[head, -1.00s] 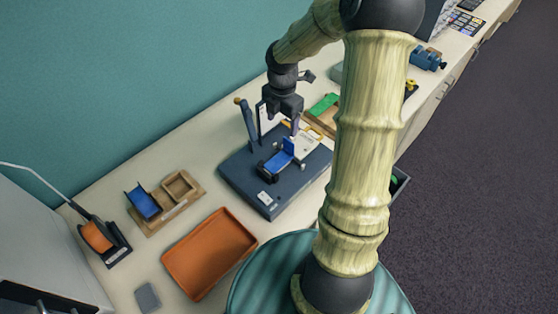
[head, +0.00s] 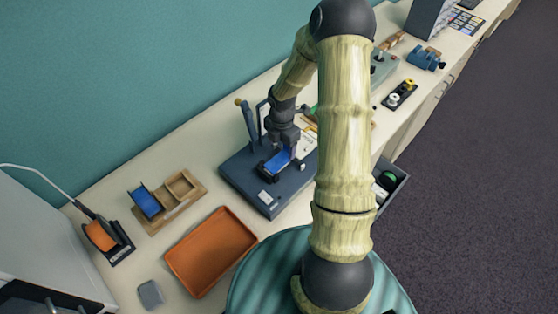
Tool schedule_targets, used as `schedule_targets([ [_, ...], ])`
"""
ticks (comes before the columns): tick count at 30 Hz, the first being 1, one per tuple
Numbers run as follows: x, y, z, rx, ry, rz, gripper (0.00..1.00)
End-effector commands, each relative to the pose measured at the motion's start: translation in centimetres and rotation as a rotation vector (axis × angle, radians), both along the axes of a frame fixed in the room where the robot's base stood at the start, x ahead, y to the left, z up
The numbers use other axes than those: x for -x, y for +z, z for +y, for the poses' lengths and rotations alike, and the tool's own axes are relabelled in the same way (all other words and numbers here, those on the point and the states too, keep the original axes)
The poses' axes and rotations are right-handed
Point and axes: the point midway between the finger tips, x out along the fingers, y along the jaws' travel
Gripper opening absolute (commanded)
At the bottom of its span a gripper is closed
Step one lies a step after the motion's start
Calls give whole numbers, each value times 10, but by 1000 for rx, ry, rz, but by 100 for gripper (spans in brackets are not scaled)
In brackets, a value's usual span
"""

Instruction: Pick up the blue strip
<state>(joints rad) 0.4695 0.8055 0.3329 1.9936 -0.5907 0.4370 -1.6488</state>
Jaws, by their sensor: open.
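A blue strip (head: 277,162) lies on a small dark holder on top of a dark blue-grey base (head: 248,180) with an upright post and lever. My gripper (head: 288,152) is open and has come down over the strip's right end. Its jaws hide that end, and I cannot tell whether they touch the strip. A second blue piece (head: 146,202) leans in the left part of a wooden holder (head: 169,215), well to the left of my gripper.
An orange tray (head: 210,252) lies in front of the wooden holder. An orange spool on a stand (head: 100,237) is at the far left. A grey block (head: 151,294) lies near the front. An open drawer (head: 397,182) juts out right of my arm.

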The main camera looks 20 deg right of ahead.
Motion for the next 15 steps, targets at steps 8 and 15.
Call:
schedule_targets([
  [8,0,-17,4,0,1,4,71],
  [15,-1,-46,5,-1,1,4,71],
])
